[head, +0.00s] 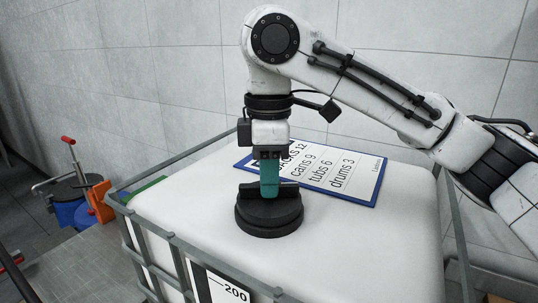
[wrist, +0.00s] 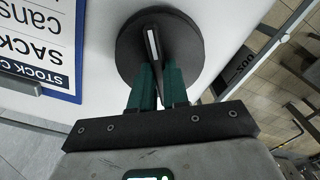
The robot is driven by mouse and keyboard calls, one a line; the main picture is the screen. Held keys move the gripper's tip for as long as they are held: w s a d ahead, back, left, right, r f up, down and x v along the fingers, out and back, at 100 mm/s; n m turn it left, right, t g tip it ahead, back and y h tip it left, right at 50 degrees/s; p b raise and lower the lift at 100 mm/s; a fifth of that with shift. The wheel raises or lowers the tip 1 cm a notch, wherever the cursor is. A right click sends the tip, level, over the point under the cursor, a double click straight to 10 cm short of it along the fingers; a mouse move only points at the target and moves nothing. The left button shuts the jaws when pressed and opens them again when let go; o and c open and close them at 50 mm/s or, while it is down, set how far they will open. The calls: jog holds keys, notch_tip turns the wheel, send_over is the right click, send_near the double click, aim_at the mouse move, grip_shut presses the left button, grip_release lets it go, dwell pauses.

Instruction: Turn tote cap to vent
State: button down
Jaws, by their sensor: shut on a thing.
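The tote (head: 170,215) is a white tank in a grey metal cage. Its round black cap (head: 268,216) sits on the top and has a raised bar across it. The cap also shows in the wrist view (wrist: 188,32), with a pale stripe along the bar. My gripper (head: 269,190) points straight down over the cap. Its teal fingers are shut on the cap's bar, one on each side, as the wrist view (wrist: 159,78) shows. Part of the bar is hidden behind the fingers. I see no vent marking.
A blue clipboard (head: 372,200) with a stock count sheet lies on the tote top behind the cap. The cage's grey rail (head: 200,252) runs around the top edge. A blue drum and an orange thing (head: 98,205) stand on the floor at left.

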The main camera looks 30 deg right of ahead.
jog(key=n+p, duration=0.2)
jog(key=shift+r+n, duration=0.2)
jog(key=shift+n, duration=0.2)
jog(key=n+p, duration=0.1)
jog(key=n, duration=0.1)
jog(key=shift+f+n+p, duration=0.1)
jog(key=shift+n+p, duration=0.25)
jog(key=shift+n, duration=0.05)
jog(key=n, duration=0.5)
jog(key=shift+f+n, duration=0.1)
jog(key=shift+n, duration=0.2)
jog(key=c, duration=1.1)
grip_release()
notch_tip(320, 180, up, 11)
jog(key=shift+f+b, duration=0.1)
jog(key=shift+b, duration=0.4)
